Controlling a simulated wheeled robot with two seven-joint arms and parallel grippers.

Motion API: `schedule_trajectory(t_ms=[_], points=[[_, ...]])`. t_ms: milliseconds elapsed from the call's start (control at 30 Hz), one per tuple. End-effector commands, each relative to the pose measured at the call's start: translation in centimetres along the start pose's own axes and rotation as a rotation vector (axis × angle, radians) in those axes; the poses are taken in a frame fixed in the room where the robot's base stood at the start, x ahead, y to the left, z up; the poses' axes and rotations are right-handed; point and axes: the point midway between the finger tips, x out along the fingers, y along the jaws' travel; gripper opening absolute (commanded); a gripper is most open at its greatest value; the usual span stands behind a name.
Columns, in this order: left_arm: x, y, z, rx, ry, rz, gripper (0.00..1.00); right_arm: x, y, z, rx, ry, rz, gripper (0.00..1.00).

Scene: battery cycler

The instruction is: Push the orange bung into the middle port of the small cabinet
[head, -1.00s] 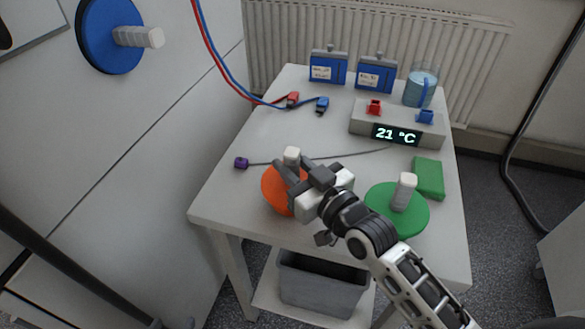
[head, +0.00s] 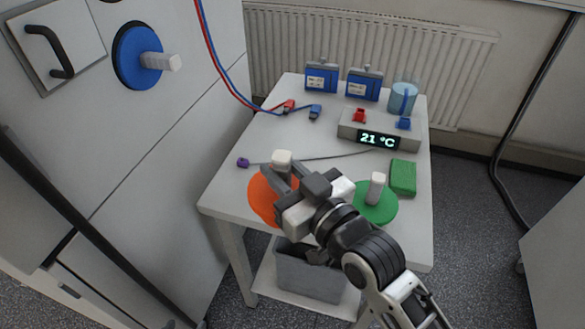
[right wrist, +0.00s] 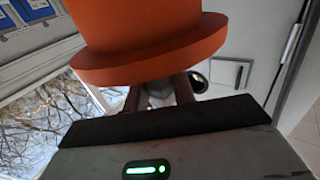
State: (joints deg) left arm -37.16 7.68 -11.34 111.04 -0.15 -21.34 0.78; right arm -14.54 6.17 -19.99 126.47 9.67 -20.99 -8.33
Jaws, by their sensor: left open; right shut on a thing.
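The orange bung (head: 262,196) is a broad disc with a pale handle (head: 281,158), at the front left of the white table. My right gripper (head: 285,176) is shut on this handle. In the right wrist view the bung (right wrist: 150,50) fills the top, its round body and wider flange seen from the side. It appears to be off the table, but its clearance is hard to judge. A white cabinet front (head: 165,110) at the left holds a blue bung (head: 138,57) with a pale handle. No middle port can be made out. My left gripper is out of view.
A green bung (head: 385,210) and a green block (head: 403,177) are right of the gripper. Behind are a display box (head: 350,130), two blue packs (head: 321,77), a beaker (head: 402,98) and red and blue cables. A grey bin (head: 308,277) stands below.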

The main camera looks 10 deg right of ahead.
Motion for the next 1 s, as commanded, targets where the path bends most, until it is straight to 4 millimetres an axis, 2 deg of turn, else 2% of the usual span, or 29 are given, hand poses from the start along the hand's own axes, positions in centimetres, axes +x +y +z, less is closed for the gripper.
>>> schedule_trajectory(t_ms=[200, 600, 1000], points=[[0.0, 0.0, -0.1, 0.000, 0.000, 0.000, 0.48, -0.1, -0.3, -2.1, -0.001, 0.010, -0.003, 0.00], [0.0, 0.0, -0.1, 0.000, 0.001, 0.000, 0.48, -0.1, -0.3, -5.0, -0.001, 0.008, -0.002, 0.00], [0.0, 0.0, -0.1, 0.000, 0.002, 0.000, 0.48, -0.1, -0.3, -5.5, -0.001, 0.006, -0.002, 0.00]])
